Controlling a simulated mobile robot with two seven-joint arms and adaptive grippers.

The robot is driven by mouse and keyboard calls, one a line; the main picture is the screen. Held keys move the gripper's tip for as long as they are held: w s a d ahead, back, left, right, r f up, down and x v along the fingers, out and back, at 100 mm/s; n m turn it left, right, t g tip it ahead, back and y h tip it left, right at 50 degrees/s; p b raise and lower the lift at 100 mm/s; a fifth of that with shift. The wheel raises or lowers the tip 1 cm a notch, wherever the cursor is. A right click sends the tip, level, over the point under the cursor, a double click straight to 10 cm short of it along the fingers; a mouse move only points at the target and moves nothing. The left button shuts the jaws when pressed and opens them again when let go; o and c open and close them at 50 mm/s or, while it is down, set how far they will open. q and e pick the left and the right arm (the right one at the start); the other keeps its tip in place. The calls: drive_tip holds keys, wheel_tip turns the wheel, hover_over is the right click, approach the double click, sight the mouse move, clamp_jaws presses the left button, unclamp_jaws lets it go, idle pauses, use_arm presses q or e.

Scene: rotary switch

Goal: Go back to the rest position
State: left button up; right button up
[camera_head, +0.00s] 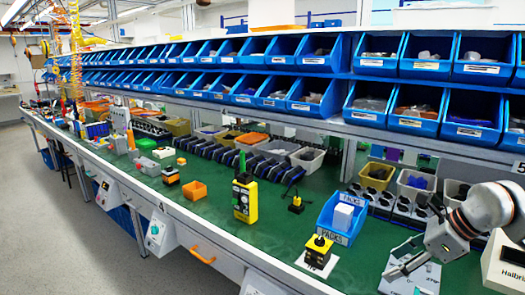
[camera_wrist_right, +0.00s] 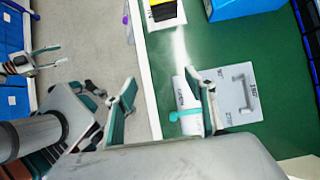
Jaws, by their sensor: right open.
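My right gripper (camera_head: 398,259) hangs over the right end of the green bench in the head view. A grey plate with a raised handle and printed angle marks (camera_wrist_right: 237,92) lies on the bench beside and partly behind one finger. In the head view this plate (camera_head: 424,280) shows below the gripper, partly covered. What looks like my left gripper (camera_wrist_right: 40,62) shows small at the left of the wrist view; its jaw state is unclear. The head view does not show it.
A yellow-and-black device on a white plate (camera_head: 318,252), a blue bin labelled PACKS (camera_head: 336,232) and a yellow tester (camera_head: 244,200) stand left of the gripper. Blue bins (camera_head: 425,115) line the shelves above. A white box (camera_head: 504,262) stands at far right.

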drive_tip(key=s+a+m+t+y+p, duration=0.15)
drive_tip(key=s+a+m+y, duration=0.4)
drive_tip(key=a, duration=0.65)
drive_tip(key=s+a+m+t+y, duration=0.2)
drive_tip(key=a+m+t+y, duration=0.1)
drive_tip(key=a+m+y, duration=0.65)
drive_tip(key=s+d+f+m+t+h, duration=0.1)
drive_tip(key=d+f+m+t+h, duration=0.25)
drive_tip(key=f+m+h, duration=0.35)
drive_tip(key=d+f+m+t+h, duration=0.2)
drive_tip(key=f+m+t+h, duration=0.25)
drive_tip(key=m, duration=0.45)
use_arm(q)
drive_tip(key=shift+s+d+r+p, duration=0.15)
drive_tip(key=shift+r+p, duration=0.2)
drive_tip(key=shift+r, duration=0.05)
drive_tip(key=shift+s+d+r+p, duration=0.1)
drive_tip(key=shift+s+r+p, duration=0.05)
drive_tip(key=shift+r+p, duration=0.2)
use_arm(e)
drive_tip(key=s+d+f+m+g+h, duration=0.1)
drive_tip(key=s+f+m+g+h, duration=0.2)
drive_tip(key=s+f+m, duration=0.2)
drive_tip(key=s+d+f+m+g+h, duration=0.2)
drive_tip(key=s+f+m, duration=0.4)
drive_tip(key=s+f, duration=0.4)
wheel_tip(320, 180, down, 4)
drive_tip(key=shift+s+d+g+h, duration=0.25)
drive_tip(key=shift+g+h, duration=0.2)
drive_tip(key=shift+h, duration=0.1)
